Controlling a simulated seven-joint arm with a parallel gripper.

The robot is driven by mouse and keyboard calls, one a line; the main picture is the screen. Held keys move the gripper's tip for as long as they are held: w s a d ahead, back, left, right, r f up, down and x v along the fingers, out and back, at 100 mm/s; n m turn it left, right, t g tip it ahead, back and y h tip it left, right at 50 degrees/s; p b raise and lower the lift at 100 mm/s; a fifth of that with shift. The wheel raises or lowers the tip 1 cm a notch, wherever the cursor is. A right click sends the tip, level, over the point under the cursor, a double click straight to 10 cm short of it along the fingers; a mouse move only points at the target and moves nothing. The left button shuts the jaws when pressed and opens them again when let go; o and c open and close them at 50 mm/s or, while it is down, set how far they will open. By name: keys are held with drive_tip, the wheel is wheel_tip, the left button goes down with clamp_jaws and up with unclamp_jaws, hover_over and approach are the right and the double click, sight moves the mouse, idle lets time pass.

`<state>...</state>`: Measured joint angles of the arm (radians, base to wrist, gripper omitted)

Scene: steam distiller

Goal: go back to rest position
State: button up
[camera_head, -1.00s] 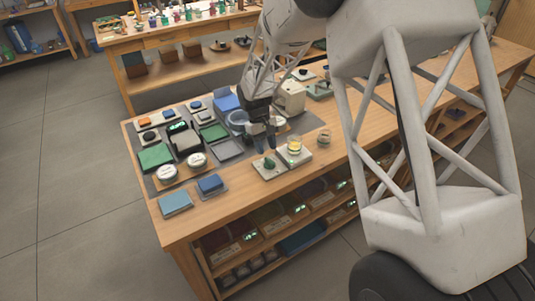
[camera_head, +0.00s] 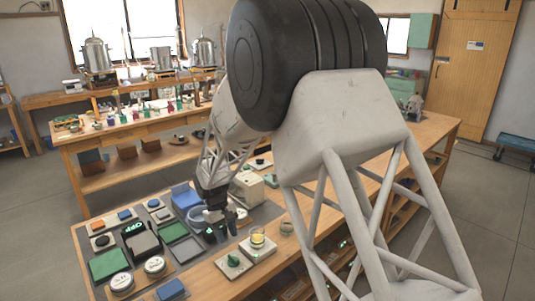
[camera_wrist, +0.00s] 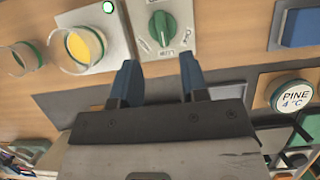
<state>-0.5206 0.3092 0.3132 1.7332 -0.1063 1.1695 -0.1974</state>
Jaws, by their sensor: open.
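My gripper (camera_head: 222,230) hangs low over the middle of the bench, behind and left of the hot plate in the head view. In the wrist view, my gripper (camera_wrist: 159,80) shows two blue-black fingers spread apart with nothing between them. A glass beaker of yellow liquid (camera_head: 257,237) stands on the pale hot plate; the beaker also shows in the wrist view (camera_wrist: 80,46). A unit with a green knob (camera_head: 234,260) is beside it, and the knob lies ahead of the fingertips in the wrist view (camera_wrist: 163,28).
An empty-looking glass jar (camera_head: 287,228) stands right of the beaker. A blue bin (camera_head: 186,196), a beige box (camera_head: 247,188), a green pad (camera_head: 109,265) and round labelled tins (camera_head: 121,283) crowd the bench. A back bench holds metal pots (camera_head: 97,57). The floor at left is clear.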

drive_tip(key=s+d+r+m+t+y, duration=0.1)
drive_tip(key=s+d+r, duration=0.3)
drive_tip(key=d+r, duration=0.25)
drive_tip(key=s+d+r+m+t+y, duration=0.1)
drive_tip(key=s+d+r+m, duration=0.1)
drive_tip(key=s+d+r, duration=0.5)
drive_tip(key=s+d+r+m, duration=0.1)
drive_tip(key=s+d+r, duration=0.1)
drive_tip(key=d+r, duration=0.5)
drive_tip(key=s+d+m+t, duration=0.2)
drive_tip(key=s+d, duration=0.6)
drive_tip(key=s, duration=0.3)
drive_tip(key=s+d+r+m+t+y, duration=0.1)
drive_tip(key=s+d+m, duration=0.2)
drive_tip(key=s+d, duration=0.4)
drive_tip(key=s, duration=0.5)
drive_tip(key=shift+s+d+t, duration=0.2)
drive_tip(key=shift+d+t, duration=0.15)
drive_tip(key=shift+t, duration=0.05)
